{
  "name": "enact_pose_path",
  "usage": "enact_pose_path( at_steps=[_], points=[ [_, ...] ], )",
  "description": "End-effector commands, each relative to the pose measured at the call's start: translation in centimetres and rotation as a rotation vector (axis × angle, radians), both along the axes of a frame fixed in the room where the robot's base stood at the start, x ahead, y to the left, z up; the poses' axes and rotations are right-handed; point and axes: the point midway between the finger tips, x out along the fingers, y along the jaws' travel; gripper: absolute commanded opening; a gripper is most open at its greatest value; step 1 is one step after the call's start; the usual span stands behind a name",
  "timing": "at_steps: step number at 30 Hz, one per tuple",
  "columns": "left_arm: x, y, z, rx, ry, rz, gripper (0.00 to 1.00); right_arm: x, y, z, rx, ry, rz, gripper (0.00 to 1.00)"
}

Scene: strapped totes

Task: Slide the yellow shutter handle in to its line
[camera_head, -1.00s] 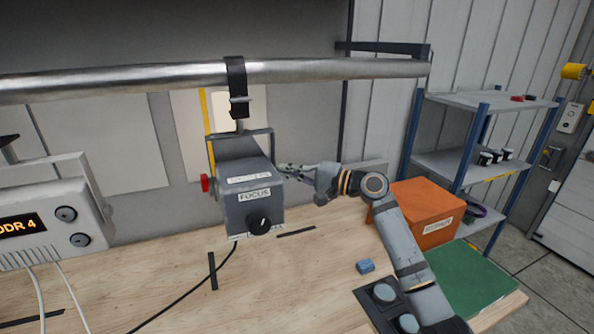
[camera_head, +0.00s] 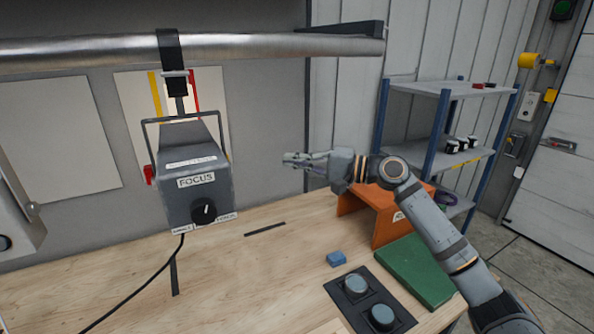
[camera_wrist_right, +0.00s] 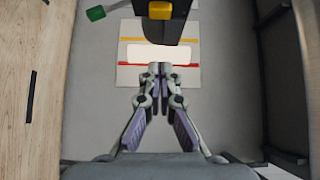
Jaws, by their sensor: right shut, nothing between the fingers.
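The grey FOCUS box (camera_head: 195,187) hangs from the rail by a dark strap. A yellow block (camera_wrist_right: 160,10), which looks like the shutter handle, shows on a dark body at the top of the right wrist view. I cannot make it out in the head view. Behind it, a pale panel carries a red line (camera_wrist_right: 188,42) and a yellow line (camera_wrist_right: 124,64). My left gripper is not in view.
The metal rail (camera_head: 240,48) runs above the box. A red knob (camera_head: 149,174) sticks out at its left. The bench front centre is clear.

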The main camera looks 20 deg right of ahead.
Motion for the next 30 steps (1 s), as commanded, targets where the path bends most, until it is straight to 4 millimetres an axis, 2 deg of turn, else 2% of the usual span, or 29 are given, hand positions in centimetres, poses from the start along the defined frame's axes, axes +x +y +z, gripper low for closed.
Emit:
enact_pose_path(
  at_steps=[5, 8, 10, 13, 18, 23, 30],
  points=[
    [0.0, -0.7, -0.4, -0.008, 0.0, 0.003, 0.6, -0.3, -0.3, 0.0, 0.0, 0.0, -0.001, 0.0],
    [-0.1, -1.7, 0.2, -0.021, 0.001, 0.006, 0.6, -0.4, 0.7, 0.2, 0.002, 0.002, 0.005, 0.12],
    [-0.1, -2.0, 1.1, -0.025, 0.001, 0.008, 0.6, -0.7, 3.1, 0.3, 0.005, 0.002, 0.011, 0.22],
    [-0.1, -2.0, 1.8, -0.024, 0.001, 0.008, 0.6, -1.0, 5.5, 0.2, 0.008, 0.002, 0.005, 0.35],
    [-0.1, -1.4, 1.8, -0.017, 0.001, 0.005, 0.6, -0.9, 6.0, -0.1, 0.006, 0.001, -0.003, 0.58],
    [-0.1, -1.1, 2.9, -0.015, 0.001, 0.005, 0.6, 0.0, 6.9, 0.3, 0.013, 0.0, -0.001, 0.6],
    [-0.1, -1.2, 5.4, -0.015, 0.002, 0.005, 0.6, 2.8, 10.2, 0.6, 0.014, 0.002, 0.002, 0.6]
  ],
)
